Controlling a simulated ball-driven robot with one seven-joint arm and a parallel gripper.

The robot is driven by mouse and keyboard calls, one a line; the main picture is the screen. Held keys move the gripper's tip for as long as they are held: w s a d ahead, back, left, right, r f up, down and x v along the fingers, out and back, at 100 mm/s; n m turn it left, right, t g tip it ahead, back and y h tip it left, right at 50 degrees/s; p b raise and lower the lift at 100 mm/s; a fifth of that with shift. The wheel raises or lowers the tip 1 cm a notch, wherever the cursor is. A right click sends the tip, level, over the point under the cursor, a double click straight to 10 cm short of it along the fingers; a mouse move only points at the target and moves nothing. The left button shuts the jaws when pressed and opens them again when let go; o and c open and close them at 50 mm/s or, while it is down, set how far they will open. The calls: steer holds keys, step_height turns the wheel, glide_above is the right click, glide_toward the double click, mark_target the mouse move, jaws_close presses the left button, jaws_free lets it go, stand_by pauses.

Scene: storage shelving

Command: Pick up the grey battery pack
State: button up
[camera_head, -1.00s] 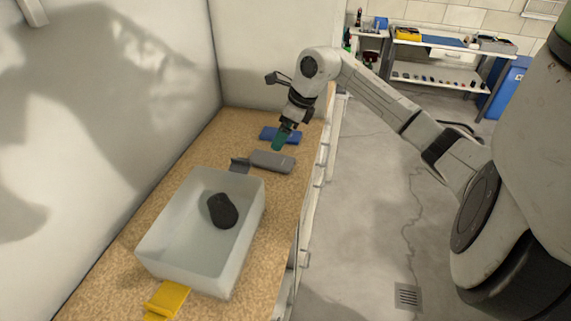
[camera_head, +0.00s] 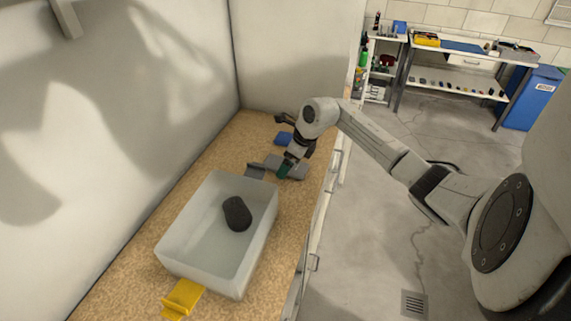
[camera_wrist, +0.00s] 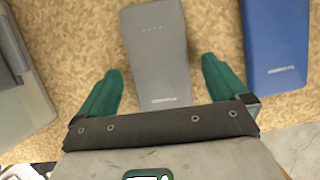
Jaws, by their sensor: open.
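The grey battery pack (camera_wrist: 157,55) is a flat, rounded slab lying on the cork-coloured shelf top. In the wrist view it lies between the two green fingers of my gripper (camera_wrist: 160,85), which are open with a gap on each side of it. In the head view the grey battery pack (camera_head: 297,172) is partly hidden by my gripper (camera_head: 283,171), which is over it. I cannot tell the exact height of the fingertips above the shelf.
A blue pack (camera_wrist: 275,45) lies close to the right in the wrist view. A grey object (camera_wrist: 22,90) lies to the left. A translucent bin (camera_head: 172,250) holds a dark object (camera_head: 237,213). A yellow item (camera_head: 183,298) lies in front of the bin. A wall borders the shelf.

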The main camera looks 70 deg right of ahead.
steer(key=shift+f, duration=0.15)
steer(key=shift+w, duration=0.1)
steer(key=c, duration=1.2)
steer(key=shift+c, duration=0.3)
